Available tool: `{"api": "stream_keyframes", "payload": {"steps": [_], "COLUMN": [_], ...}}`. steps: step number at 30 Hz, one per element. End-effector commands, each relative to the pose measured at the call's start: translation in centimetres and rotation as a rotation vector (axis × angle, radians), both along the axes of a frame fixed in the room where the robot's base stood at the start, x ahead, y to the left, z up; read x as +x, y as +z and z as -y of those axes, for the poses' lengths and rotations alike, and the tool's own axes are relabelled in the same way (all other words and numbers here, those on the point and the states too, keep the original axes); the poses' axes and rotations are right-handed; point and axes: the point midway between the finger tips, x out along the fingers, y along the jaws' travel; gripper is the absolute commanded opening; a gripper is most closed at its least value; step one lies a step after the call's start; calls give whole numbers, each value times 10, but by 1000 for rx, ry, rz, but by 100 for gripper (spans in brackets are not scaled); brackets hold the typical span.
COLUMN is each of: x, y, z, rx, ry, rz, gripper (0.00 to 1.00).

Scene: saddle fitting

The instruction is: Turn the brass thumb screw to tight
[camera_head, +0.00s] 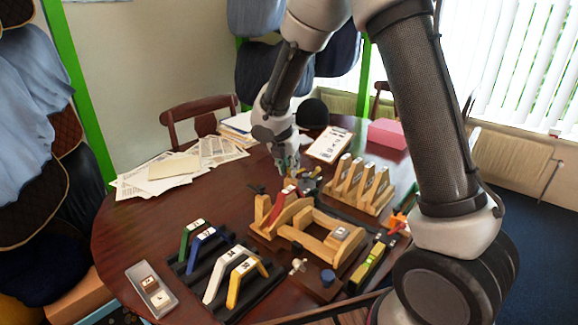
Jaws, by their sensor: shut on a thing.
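My gripper (289,163) reaches down over the far side of the wooden fixture (322,249). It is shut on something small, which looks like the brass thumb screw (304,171). The fingers and the dark parts around them hide most of it, so I cannot tell how far it is turned. A red saddle piece (279,204) with a pale label sits in the fixture, just in front of my gripper. A pale winged knob (297,266) stands at the fixture's near side.
A dark rack (194,273) holds green, blue, white and yellow saddles at front left. A grey tray (152,291) lies beside it. A wooden rack (372,199) stands right of the fixture. Papers (176,168) and a pink box (388,134) lie farther back.

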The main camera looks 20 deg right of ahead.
Motion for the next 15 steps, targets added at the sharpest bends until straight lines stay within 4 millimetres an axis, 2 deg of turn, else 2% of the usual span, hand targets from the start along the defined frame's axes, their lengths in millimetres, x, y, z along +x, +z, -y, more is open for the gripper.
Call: {"api": "stream_keyframes", "payload": {"steps": [8, 15], "x": [0, 2], "y": [0, 0], "z": [0, -2], "rx": [-1, -5], "ry": [-30, -152], "rz": [0, 3], "gripper": [0, 0]}}
